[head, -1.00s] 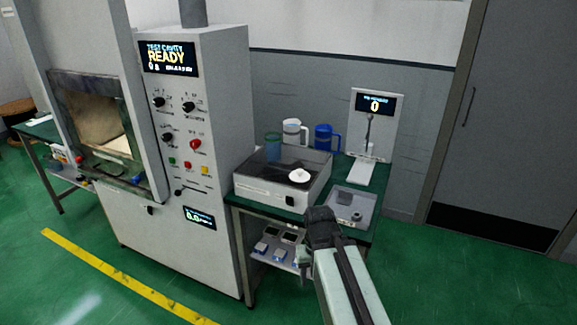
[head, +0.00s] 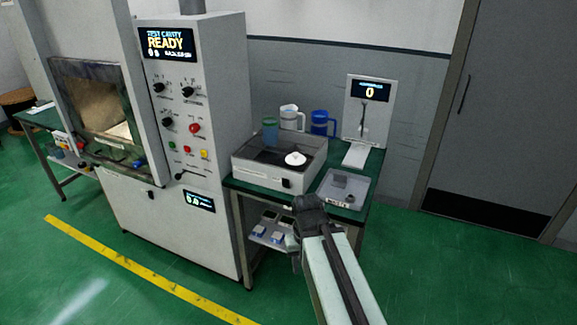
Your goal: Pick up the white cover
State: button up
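The white cover (head: 296,159) is a small round white disc with a knob. It sits on the dark top of a grey-white box (head: 262,175) on the green table. My gripper (head: 308,207) is at the table's front edge, below and a little right of the cover and apart from it. The fingers are dark and small and seen from behind, so I cannot tell whether they are open or shut.
A green cup (head: 270,131), a white jug (head: 291,117) and a blue mug (head: 322,123) stand behind the cover. A grey tray (head: 345,188) lies right of the box. A tall control cabinet (head: 205,110) stands left. Green floor is open in front.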

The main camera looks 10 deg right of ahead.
aim_at(295, 159)
jog(key=u, duration=0.35)
jog(key=k, duration=1.25)
jog(key=u, duration=0.45)
jog(key=i, duration=2.05)
jog(key=u, duration=0.95)
